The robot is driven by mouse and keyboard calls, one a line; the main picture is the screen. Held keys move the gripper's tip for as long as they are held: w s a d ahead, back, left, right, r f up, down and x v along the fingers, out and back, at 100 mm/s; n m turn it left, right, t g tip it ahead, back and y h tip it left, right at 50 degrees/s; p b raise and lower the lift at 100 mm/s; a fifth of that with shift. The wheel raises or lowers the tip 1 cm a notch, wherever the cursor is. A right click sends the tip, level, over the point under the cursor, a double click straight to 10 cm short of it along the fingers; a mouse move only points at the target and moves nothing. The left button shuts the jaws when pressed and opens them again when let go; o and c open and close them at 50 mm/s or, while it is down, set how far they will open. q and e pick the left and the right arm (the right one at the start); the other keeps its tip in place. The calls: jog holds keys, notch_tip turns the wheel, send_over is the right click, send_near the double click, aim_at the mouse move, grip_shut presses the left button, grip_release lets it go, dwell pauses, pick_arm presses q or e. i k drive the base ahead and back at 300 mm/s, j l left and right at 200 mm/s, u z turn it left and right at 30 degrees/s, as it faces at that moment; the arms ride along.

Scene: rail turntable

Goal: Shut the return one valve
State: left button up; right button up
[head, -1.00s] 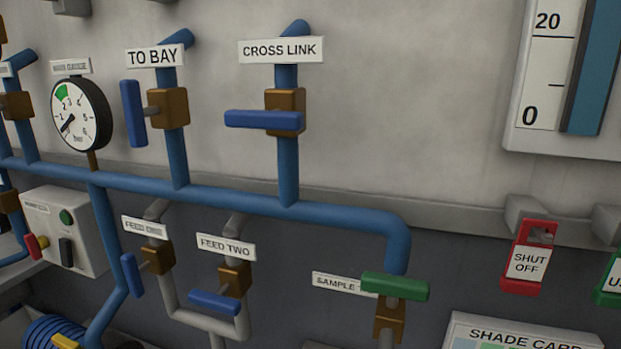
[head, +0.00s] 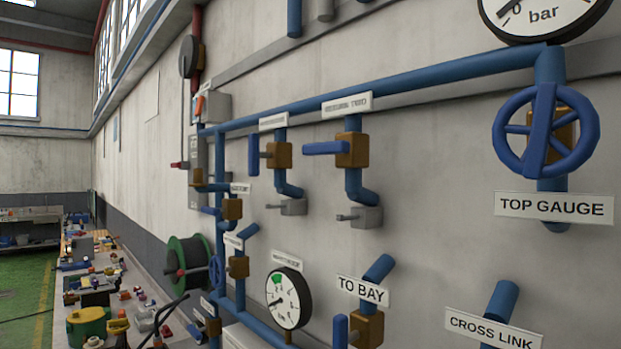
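The return two label (head: 347,105) hangs above a brass valve body (head: 352,150) whose blue lever (head: 324,148) points sideways, across its pipe. To its left is a similar brass valve (head: 280,155) under a label (head: 273,121) too small and slanted to read surely; it may be return one. Its blue lever (head: 254,154) stands upright, along its pipe. Both valves hang below the upper blue pipe (head: 400,80). Neither of my grippers is in view, and nothing touches either lever.
A blue handwheel (head: 545,130) sits above the top gauge label (head: 555,207). The to bay valve (head: 366,328) and a round gauge (head: 289,298) are lower down. A hose reel (head: 188,267) is on the wall farther left. A cluttered bench (head: 100,290) runs along the left.

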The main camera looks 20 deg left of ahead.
aim_at(254, 154)
jog(key=u, duration=0.85)
